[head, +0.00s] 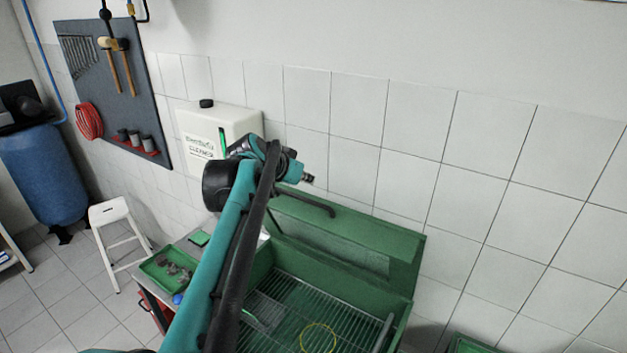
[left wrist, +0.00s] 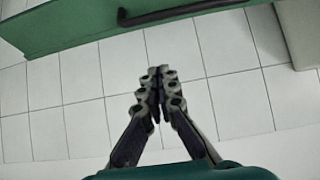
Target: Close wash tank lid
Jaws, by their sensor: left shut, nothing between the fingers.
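The green wash tank (head: 398,312) stands against the tiled wall in the head view. Its lid (head: 375,233) is raised at the back of the tank, so the inside shows. A black bar handle (head: 312,204) runs along the lid, partly behind my arm. In the left wrist view the lid (left wrist: 75,28) and handle (left wrist: 185,12) cross the top. My left gripper (left wrist: 157,73) is shut and empty, apart from the handle, with wall tiles behind it. In the head view my left wrist is above the lid's left end. My right gripper is not in view.
Inside the tank are a wire rack and a yellow ring (head: 318,338). A green tray of parts (head: 167,270) sits on a bench to the left. A white cleaner box (head: 235,122) hangs on the wall behind my wrist. A white stool (head: 112,212) stands farther left.

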